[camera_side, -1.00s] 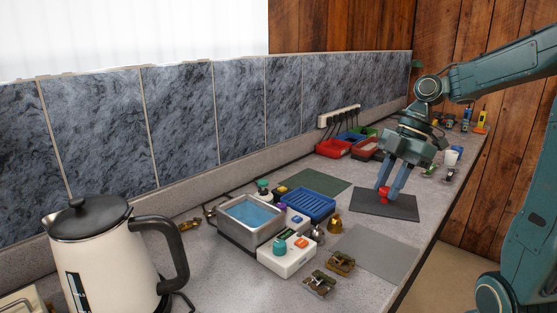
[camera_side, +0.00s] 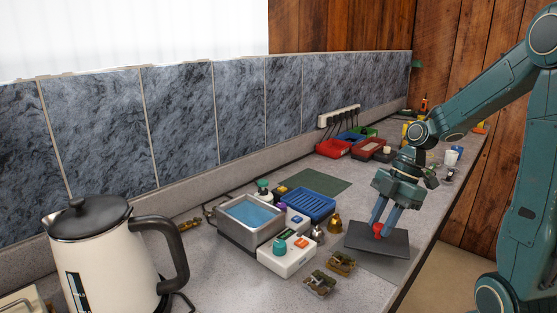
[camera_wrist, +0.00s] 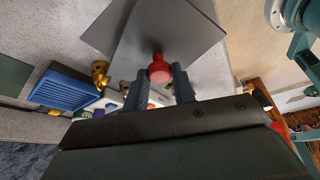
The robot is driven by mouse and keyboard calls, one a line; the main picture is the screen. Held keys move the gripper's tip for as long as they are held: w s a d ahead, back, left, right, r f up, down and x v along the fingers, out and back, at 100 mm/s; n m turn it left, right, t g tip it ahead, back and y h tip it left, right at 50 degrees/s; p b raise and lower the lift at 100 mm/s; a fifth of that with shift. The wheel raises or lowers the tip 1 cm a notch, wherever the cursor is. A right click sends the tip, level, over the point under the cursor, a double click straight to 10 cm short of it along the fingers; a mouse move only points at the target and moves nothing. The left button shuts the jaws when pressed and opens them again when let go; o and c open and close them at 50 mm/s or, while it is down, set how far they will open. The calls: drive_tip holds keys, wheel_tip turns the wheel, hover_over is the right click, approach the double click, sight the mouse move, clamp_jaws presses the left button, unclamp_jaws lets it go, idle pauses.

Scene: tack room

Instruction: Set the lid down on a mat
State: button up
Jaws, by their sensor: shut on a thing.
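The lid (camera_side: 362,238) is a flat dark grey plate with a red knob (camera_side: 378,229). My gripper (camera_side: 379,224) is shut on the knob from above. A green mat (camera_side: 324,181) lies bare farther back.
A metal basin (camera_side: 248,238) of blue liquid, a blue tray (camera_side: 310,204) and a brass bell-shaped thing (camera_side: 335,223) stand left of the lid. Small brown metal pieces (camera_side: 341,263) lie near the mat's left corner. A kettle (camera_side: 105,260) stands at the front left.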

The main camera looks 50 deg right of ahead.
drive_tip(key=shift+f, duration=1.2)
drive_tip(key=shift+f, duration=0.1)
drive_tip(key=o, duration=1)
drive_tip(key=v, duration=1.2)
drive_tip(key=shift+s, duration=0.1)
